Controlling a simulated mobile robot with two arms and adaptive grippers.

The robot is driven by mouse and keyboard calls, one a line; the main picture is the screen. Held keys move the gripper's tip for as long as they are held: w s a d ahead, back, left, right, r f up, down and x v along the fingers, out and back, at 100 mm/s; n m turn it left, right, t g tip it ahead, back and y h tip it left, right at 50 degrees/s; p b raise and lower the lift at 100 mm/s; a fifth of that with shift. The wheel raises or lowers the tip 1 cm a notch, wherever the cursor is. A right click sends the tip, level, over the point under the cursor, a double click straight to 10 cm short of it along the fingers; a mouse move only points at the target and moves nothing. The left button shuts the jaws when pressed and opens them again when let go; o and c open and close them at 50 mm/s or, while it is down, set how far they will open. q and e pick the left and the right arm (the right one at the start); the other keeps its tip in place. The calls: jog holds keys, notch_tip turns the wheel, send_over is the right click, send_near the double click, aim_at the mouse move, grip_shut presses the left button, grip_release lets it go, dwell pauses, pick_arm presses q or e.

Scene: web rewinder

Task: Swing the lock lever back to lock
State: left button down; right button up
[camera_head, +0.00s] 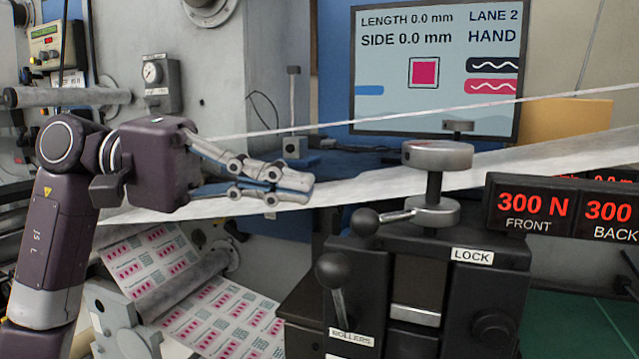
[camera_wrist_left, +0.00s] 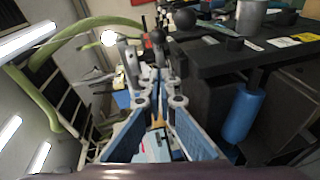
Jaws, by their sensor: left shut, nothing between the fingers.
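The lock lever (camera_head: 398,215) is a short metal rod with a black ball knob (camera_head: 364,222) at its left end. It joins the base of a metal post on top of the black machine block, near the LOCK label (camera_head: 472,256). My left gripper (camera_head: 311,189) is shut and empty, to the left of the knob and a little higher in the picture, with a visible gap. In the left wrist view the shut fingers (camera_wrist_left: 160,78) point toward dark ball knobs; I cannot tell which is the lock lever's. My right gripper is not in view.
A second ball-topped lever (camera_head: 333,272) stands by the ROLLERS label (camera_head: 351,337), below and left of the lock knob. A white web (camera_head: 260,207) runs behind the gripper. Red force displays (camera_head: 535,208) sit at the right, with a screen (camera_head: 435,65) behind.

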aim_at(406, 215)
pick_arm(q)
jog(key=shift+s+d+f+p, duration=0.25)
jog(key=shift+s+d+p, duration=0.15)
jog(key=shift+s+d, duration=0.45)
jog(key=shift+s+d+f+p, duration=0.25)
jog(key=shift+s+d+p, duration=0.15)
jog(key=shift+s+d, duration=0.4)
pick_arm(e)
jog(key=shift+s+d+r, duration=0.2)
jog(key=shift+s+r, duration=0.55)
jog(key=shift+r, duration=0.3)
